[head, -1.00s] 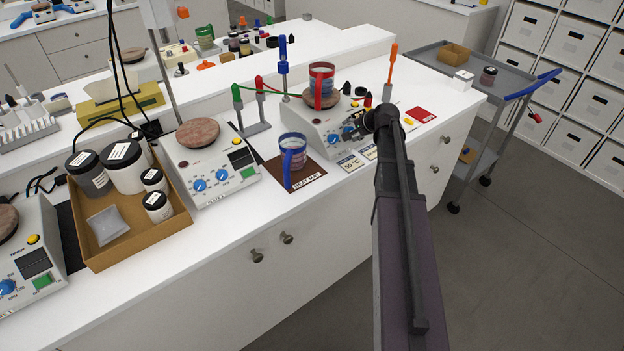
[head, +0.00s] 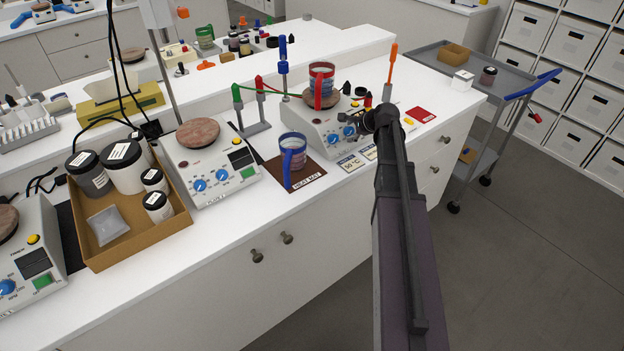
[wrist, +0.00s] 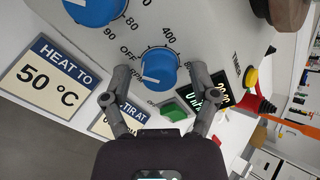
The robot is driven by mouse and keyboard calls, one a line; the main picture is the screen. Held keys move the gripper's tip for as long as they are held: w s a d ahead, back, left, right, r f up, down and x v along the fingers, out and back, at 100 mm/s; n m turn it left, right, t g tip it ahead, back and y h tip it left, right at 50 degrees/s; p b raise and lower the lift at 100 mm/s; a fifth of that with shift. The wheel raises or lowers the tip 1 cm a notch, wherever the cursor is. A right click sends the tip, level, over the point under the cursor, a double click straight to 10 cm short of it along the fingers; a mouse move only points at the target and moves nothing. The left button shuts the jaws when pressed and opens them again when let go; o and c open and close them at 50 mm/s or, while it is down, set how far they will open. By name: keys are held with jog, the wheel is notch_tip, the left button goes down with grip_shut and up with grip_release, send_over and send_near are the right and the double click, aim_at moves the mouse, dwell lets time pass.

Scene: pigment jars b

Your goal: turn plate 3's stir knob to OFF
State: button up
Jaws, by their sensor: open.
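The stir knob (wrist: 160,68) is blue with a white pointer line, on the light hotplate's front panel. Its pointer is towards the lower left in the wrist view; the OFF print is at its upper left. My gripper (wrist: 160,73) is open, with one fingertip to each side of the knob; I cannot tell whether they touch it. In the head view the hotplate (head: 303,118) is the right-hand one, and my gripper (head: 372,121) is at its front right corner. Its number is not readable. A second blue knob (wrist: 94,8) is at the upper left in the wrist view.
A green switch (wrist: 174,110) and a dark display are close to my right finger. Cards reading HEAT TO 50 °C (wrist: 46,76) and STIR AT lie before the plate. A red-handled beaker (head: 321,80) stands on its top; a blue-handled beaker (head: 292,155) stands to its left.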

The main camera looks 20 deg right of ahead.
jog(key=m, duration=1.3)
jog(key=shift+m, duration=0.4)
jog(key=p+v, duration=1)
jog(key=v, duration=0.4)
jog(key=s+a+f+n+g, duration=0.1)
jog(key=s+a+n, duration=0.3)
jog(key=a+n, duration=0.4)
jog(key=s+a+f+n+g+h, duration=0.1)
jog(key=s+a+n+g, duration=0.3)
jog(key=a+n, duration=0.4)
jog(key=s+a+f+n+g+h, duration=0.1)
jog(key=s+a+n, duration=0.4)
jog(key=n, duration=0.8)
jog(key=shift+s+a+f+n+g, duration=0.3)
jog(key=shift+a+f+g, duration=0.6)
jog(key=shift+a, duration=0.8)
